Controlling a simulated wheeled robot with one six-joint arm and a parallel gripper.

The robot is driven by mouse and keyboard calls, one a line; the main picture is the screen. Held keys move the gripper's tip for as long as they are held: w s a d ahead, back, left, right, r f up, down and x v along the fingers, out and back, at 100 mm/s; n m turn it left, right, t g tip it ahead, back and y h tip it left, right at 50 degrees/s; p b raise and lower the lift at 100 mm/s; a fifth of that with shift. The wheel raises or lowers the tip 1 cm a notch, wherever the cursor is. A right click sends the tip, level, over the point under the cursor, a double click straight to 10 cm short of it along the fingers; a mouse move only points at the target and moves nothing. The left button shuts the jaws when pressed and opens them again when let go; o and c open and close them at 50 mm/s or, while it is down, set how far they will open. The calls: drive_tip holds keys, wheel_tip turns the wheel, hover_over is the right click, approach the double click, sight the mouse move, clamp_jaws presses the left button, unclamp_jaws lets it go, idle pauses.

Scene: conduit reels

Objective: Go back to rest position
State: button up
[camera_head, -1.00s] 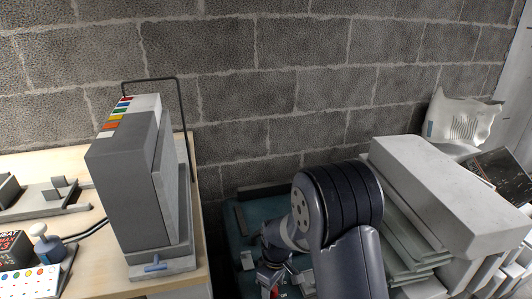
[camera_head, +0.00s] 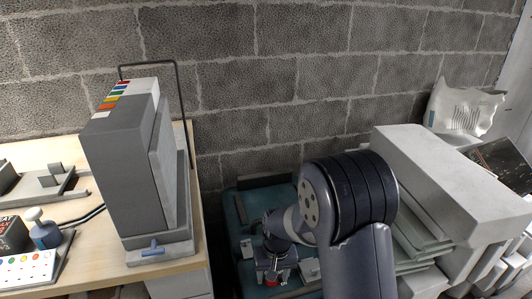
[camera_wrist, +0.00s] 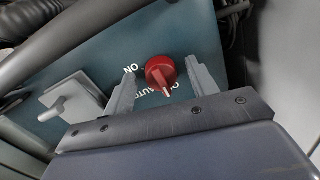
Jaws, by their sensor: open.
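My gripper (camera_wrist: 164,88) is open in the wrist view, its two grey fingers standing on either side of a red knob (camera_wrist: 160,70). The knob is on a teal panel (camera_wrist: 205,22) with white lettering, "ON" and "AUTO" among it. The fingers look apart from the knob; how far above the panel they are I cannot tell. In the head view my gripper (camera_head: 273,268) is low over the teal panel (camera_head: 232,215), partly hidden by my arm, with a bit of red beneath it.
A grey lever (camera_wrist: 68,102) sits left of the knob. In the head view, a wooden table (camera_head: 188,258) with a tall grey machine (camera_head: 125,175) stands left of the panel. A pale grey block (camera_head: 440,185) stands close on the right. A block wall (camera_head: 260,90) closes the back.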

drive_tip(key=shift+f+m+b, duration=0.1)
drive_tip(key=shift+m+b, duration=0.3)
drive_tip(key=shift+m, duration=0.8)
wheel_tip(320, 180, up, 11)
drive_tip(key=p, duration=0.3)
drive_tip(key=shift+d+p, duration=0.3)
drive_tip(key=shift+p, duration=0.1)
drive_tip(key=shift+s+d, duration=0.1)
